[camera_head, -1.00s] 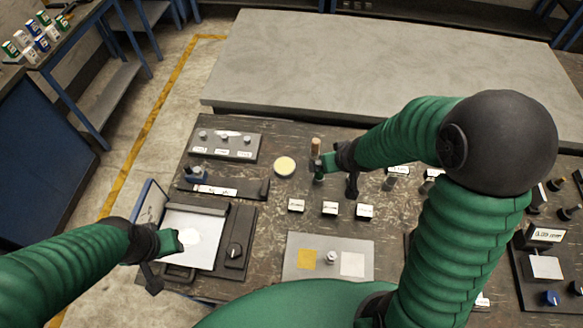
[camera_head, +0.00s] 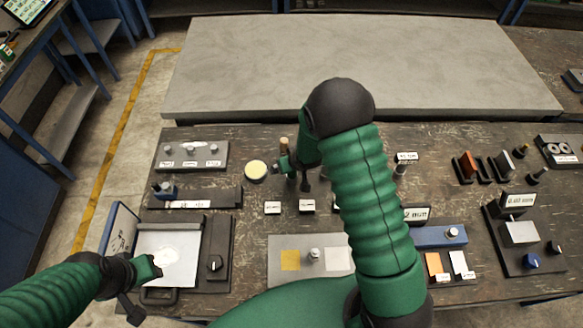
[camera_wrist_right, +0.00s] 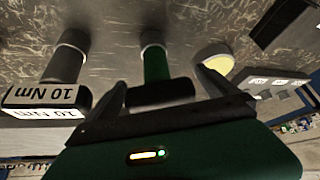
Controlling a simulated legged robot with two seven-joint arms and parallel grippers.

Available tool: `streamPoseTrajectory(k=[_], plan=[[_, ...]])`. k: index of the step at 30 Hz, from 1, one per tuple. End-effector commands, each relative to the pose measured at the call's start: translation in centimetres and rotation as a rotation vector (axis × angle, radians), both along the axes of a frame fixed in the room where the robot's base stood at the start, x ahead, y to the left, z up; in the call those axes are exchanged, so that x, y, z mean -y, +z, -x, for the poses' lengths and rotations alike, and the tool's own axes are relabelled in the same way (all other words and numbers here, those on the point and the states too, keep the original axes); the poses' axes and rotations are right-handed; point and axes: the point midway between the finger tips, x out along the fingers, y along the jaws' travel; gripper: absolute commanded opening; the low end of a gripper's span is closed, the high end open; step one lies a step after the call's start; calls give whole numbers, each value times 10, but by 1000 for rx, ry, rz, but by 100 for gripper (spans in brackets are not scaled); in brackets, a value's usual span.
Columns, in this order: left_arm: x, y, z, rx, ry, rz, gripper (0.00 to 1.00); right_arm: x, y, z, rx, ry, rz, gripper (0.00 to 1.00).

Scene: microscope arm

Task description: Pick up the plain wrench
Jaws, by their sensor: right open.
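In the right wrist view, an upright tool with a green handle (camera_wrist_right: 156,66) and a dark end shows between the fingers of my right gripper (camera_wrist_right: 162,90). I see no tag on it; whether it is the plain wrench I cannot tell for certain. The fingers are apart, with no clear contact. A grey-handled tool (camera_wrist_right: 70,62) with a "10 Nm" label stands to its left. In the head view my right gripper (camera_head: 287,166) is at the tool row, beside a tan upright handle (camera_head: 284,144). My left gripper (camera_head: 150,267) is over the white plate; its jaws are unclear.
A yellow disc (camera_head: 255,170) lies left of my right gripper. A switch box (camera_head: 193,155) and several small label blocks (camera_head: 272,208) are near. Fixtures with orange and white plates (camera_head: 434,264) are at the right. The grey slab (camera_head: 350,65) behind is clear.

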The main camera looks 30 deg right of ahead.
Motion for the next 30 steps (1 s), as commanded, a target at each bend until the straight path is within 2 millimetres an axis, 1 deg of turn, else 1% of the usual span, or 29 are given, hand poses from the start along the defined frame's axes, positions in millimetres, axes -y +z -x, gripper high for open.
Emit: streamPoseTrajectory(k=[2,7,8,27,29,30], plan=[[0,0,0,0,0,0,36,0,-4,-2,0,0,0,98],[0,0,0,0,0,0,36,0,-4,-2,1,0,0,98],[0,0,0,0,0,0,36,0,-4,-2,2,0,0,96],[0,0,0,0,0,0,36,0,-4,-2,0,1,0,12],[0,0,0,0,0,0,36,0,-4,-3,2,1,0,4],[0,0,0,0,0,0,36,0,-4,-3,2,1,0,3]])
